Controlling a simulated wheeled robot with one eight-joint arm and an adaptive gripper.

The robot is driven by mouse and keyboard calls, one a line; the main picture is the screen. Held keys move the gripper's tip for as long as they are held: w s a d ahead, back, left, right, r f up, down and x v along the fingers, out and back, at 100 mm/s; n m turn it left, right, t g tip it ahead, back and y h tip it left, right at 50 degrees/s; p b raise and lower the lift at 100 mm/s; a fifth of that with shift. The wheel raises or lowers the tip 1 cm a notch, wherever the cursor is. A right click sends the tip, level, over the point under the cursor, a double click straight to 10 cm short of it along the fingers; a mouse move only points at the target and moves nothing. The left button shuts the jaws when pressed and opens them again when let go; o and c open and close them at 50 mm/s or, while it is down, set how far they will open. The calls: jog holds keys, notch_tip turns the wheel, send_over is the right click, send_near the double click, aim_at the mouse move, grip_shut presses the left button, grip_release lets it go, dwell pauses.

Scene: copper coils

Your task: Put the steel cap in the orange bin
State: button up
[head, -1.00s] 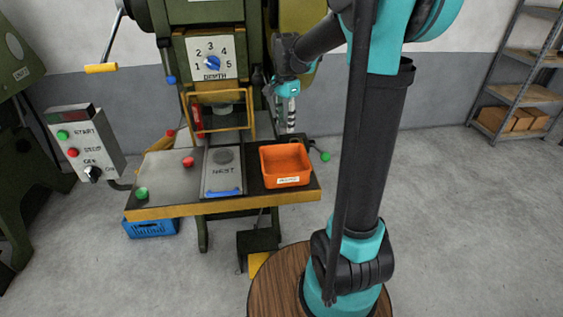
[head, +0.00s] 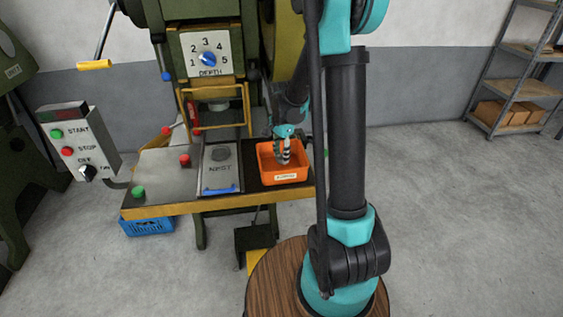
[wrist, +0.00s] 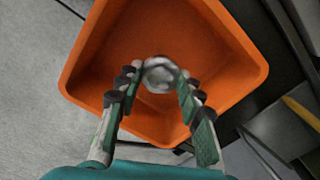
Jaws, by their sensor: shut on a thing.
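The orange bin (head: 266,171) stands on the right end of the press table, with a white label on its front. In the wrist view the bin (wrist: 228,40) fills the middle and looks empty below the gripper. My gripper (head: 283,160) points down over the bin's opening. In the wrist view my gripper (wrist: 160,85) is shut on the steel cap (wrist: 160,72), a small round shiny grey piece between the fingertips. The cap appears above the bin floor; its exact height is hard to tell. The cap is too small to make out in the head view.
The nest plate (head: 219,177) with a dark round spot lies left of the bin. A red button (head: 185,160) and a green button (head: 138,192) are on the table's left part. The press (head: 210,90) rises behind. A control box (head: 77,145) stands at the left.

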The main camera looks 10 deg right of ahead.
jog(key=shift+f, duration=1.85)
jog(key=o, duration=1.1)
jog(key=shift+f, duration=0.1)
jog(key=shift+c, duration=0.2)
